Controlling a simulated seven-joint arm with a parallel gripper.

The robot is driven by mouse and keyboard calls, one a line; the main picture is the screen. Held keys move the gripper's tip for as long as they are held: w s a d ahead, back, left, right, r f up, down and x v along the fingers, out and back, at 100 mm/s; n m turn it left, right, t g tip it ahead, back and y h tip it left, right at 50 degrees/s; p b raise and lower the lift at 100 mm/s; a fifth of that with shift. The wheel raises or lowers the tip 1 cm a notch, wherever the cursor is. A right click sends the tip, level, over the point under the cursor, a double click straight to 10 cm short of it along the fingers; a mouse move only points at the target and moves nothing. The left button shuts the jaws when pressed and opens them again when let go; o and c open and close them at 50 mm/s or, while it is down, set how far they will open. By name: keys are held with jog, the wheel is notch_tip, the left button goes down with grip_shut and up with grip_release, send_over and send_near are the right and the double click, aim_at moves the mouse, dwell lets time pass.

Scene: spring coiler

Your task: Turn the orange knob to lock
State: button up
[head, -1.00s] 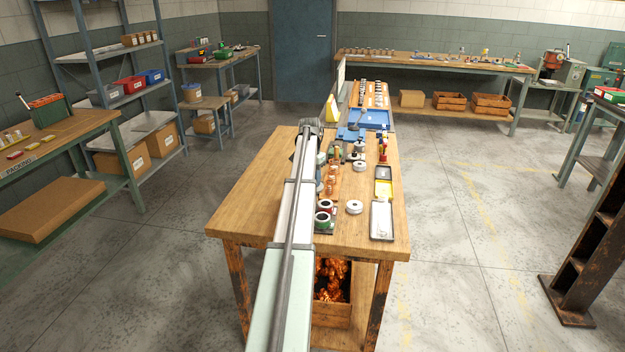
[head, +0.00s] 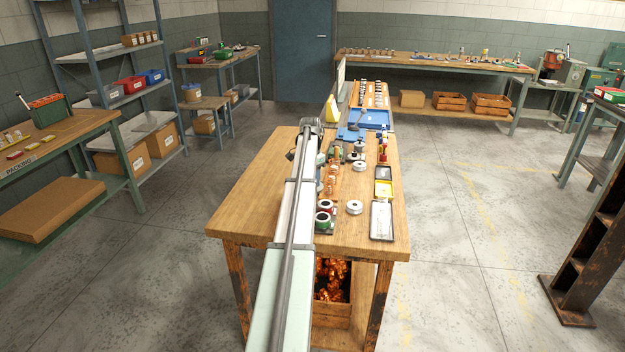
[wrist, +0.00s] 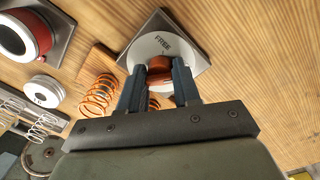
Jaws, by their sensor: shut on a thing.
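The orange knob (wrist: 160,67) sits in the middle of a round white dial (wrist: 140,51) marked FREE at its far edge. The dial is on a square metal plate (wrist: 158,19) on the wooden bench. My gripper (wrist: 160,85) is shut on the knob, one dark finger on each side of it. The fingers hide the knob's sides and part of the dial. The word LOCK cannot be seen. In the head view my arm covers the knob and gripper.
Orange coil springs (wrist: 98,95) stand left of my gripper in the wrist view. Farther left are a red-and-white ringed cup (wrist: 22,35), a white disc (wrist: 43,91) and steel springs (wrist: 38,130). Bare bench lies to the right.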

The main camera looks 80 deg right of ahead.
jog(key=o, duration=1)
jog(key=r, duration=1.3)
jog(key=shift+w+d+r, duration=0.25)
jog(key=shift+w+r, duration=0.1)
jog(key=shift+r, duration=0.05)
jog(key=shift+w, duration=0.1)
